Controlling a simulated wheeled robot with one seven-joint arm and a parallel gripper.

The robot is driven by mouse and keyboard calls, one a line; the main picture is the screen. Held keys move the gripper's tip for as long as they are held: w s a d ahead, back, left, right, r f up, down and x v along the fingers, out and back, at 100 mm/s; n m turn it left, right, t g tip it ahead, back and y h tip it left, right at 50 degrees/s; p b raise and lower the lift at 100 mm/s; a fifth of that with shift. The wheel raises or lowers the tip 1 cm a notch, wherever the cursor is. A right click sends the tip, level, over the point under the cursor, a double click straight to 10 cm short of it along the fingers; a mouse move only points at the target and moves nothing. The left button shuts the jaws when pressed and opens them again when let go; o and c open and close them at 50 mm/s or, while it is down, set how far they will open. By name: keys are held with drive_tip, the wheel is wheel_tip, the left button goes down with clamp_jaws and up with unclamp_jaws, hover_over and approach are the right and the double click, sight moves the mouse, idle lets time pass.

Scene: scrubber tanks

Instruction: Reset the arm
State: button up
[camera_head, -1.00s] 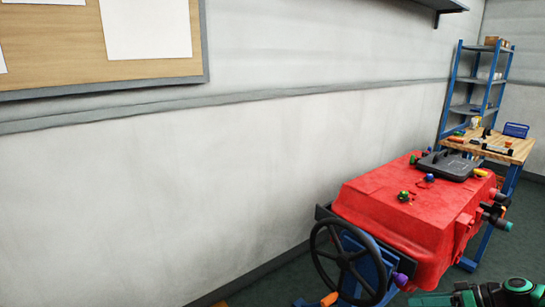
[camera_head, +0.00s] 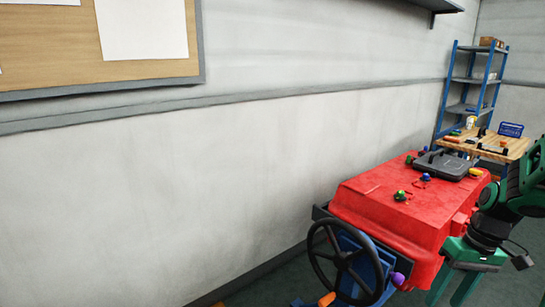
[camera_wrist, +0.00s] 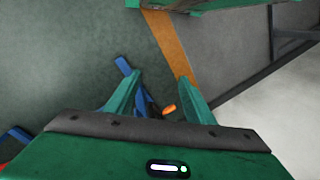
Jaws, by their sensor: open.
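My gripper (camera_head: 455,290) is at the lower right of the head view, green, with its fingers pointing down and apart. It hangs in front of the right end of the red tank (camera_head: 395,208), with my green arm above it on the right. In the wrist view my gripper (camera_wrist: 158,90) has its two green fingers spread, with nothing between them. Beyond the fingers lie the floor, blue parts and an orange handle (camera_wrist: 169,109).
A black wheel (camera_head: 343,262) with a blue mount stands before the tank. A dark case (camera_head: 442,165) and small coloured knobs are on the tank top. A wooden bench (camera_head: 487,147) and blue shelf (camera_head: 452,95) stand behind. An orange strip (camera_wrist: 168,40) crosses the floor.

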drive_tip(key=s+a+r+m+h, duration=0.1)
drive_tip(key=s+r+m, duration=0.2)
drive_tip(key=s, duration=0.3)
drive_tip(key=s+a+r+m+h, duration=0.1)
drive_tip(key=s+a+r+m, duration=0.1)
drive_tip(key=s+r, duration=0.3)
drive_tip(key=shift+s+a+m, duration=0.25)
drive_tip(key=shift+s+m, duration=0.15)
drive_tip(key=shift+s, duration=0.75)
drive_tip(key=shift+w, duration=0.15)
drive_tip(key=shift+w+f+h, duration=0.15)
drive_tip(key=shift+w+h, duration=0.15)
drive_tip(key=shift+w, duration=0.2)
